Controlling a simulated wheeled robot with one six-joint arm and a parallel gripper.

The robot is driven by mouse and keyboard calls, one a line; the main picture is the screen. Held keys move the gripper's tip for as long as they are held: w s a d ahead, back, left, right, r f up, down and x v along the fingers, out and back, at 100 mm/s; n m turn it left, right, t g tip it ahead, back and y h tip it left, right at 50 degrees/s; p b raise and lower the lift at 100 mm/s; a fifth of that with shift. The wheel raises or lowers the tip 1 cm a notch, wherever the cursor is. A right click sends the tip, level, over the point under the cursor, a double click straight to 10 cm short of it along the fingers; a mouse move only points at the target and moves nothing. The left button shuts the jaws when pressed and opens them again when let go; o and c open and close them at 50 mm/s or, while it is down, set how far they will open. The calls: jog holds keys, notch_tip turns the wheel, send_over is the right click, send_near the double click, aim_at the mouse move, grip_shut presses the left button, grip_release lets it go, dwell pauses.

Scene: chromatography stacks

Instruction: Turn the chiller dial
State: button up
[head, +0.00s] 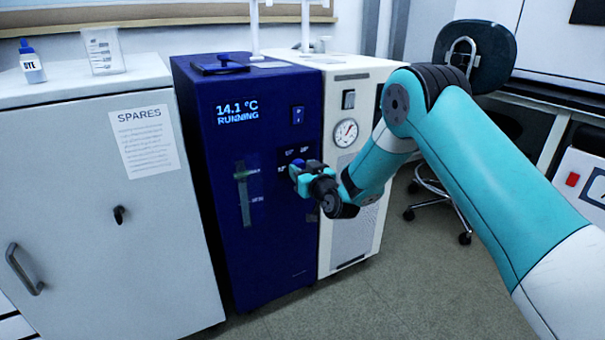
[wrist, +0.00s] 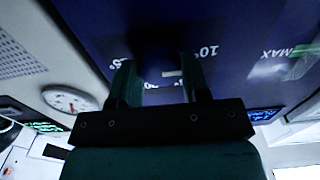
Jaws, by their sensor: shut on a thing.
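The chiller (head: 217,165) is the tall dark blue unit in the middle of the head view. Its display (head: 237,110) reads 14.1 °C RUNNING. The dial (wrist: 158,62) is a dark knob on the blue front panel, with a small white mark showing between my fingers in the wrist view. Printed scale marks stand around it, one reading 10°. My gripper (head: 296,167) is at the dial, and in the wrist view (wrist: 158,80) its two fingers are shut on the knob from either side. My gripper hides most of the dial in the head view.
A white unit with a round gauge (head: 345,133) stands against the chiller's right side. A grey SPARES cabinet (head: 90,210) stands to the left. A blue switch (head: 297,115) sits above the dial. A chair (head: 476,55) is behind my arm. Open floor lies in front.

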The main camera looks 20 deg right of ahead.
dwell(0.3)
jog(key=o, duration=0.9)
jog(key=b+v, duration=1.3)
jog(key=v, duration=0.4)
jog(key=shift+s+d, duration=0.1)
jog(key=shift+s, duration=0.1)
